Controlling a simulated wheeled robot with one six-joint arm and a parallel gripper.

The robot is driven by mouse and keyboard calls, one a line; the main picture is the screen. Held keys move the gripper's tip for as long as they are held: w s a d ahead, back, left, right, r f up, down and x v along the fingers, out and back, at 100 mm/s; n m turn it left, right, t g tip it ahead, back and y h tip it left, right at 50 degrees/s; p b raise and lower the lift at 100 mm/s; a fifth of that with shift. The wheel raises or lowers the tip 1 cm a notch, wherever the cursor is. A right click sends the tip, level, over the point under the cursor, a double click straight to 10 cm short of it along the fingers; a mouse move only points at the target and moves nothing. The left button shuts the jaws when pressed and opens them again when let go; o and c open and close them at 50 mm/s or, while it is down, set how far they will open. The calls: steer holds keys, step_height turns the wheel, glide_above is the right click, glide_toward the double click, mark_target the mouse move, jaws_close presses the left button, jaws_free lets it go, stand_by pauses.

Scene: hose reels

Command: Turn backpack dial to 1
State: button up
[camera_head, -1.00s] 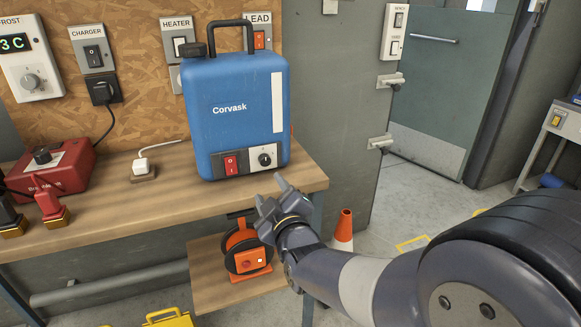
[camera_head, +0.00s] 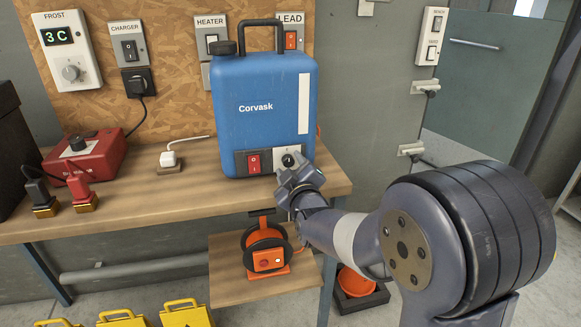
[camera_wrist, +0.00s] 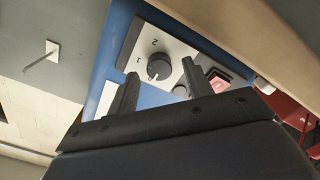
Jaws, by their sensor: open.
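The blue Corvask backpack tank (camera_head: 262,110) stands upright on the wooden bench. Its dial (camera_head: 288,160) is black on a pale plate at the lower right of its front, partly hidden by my gripper (camera_head: 302,170). In the wrist view the dial (camera_wrist: 159,66) shows with the marks 1 and 2 beside it; a white mark shows on the knob's edge near the fingers. My gripper (camera_wrist: 160,70) is open, its two fingers on either side of the dial in that view. I cannot tell whether they touch it. A red switch (camera_head: 253,162) sits left of the dial.
A red box (camera_head: 90,158) with a knob, plugs and a white plug (camera_head: 168,158) stand on the bench to the left. An orange reel (camera_head: 266,250) sits on the shelf below. Yellow cases (camera_head: 185,313) are on the floor.

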steer(key=shift+w, duration=0.2)
steer(key=c, duration=1)
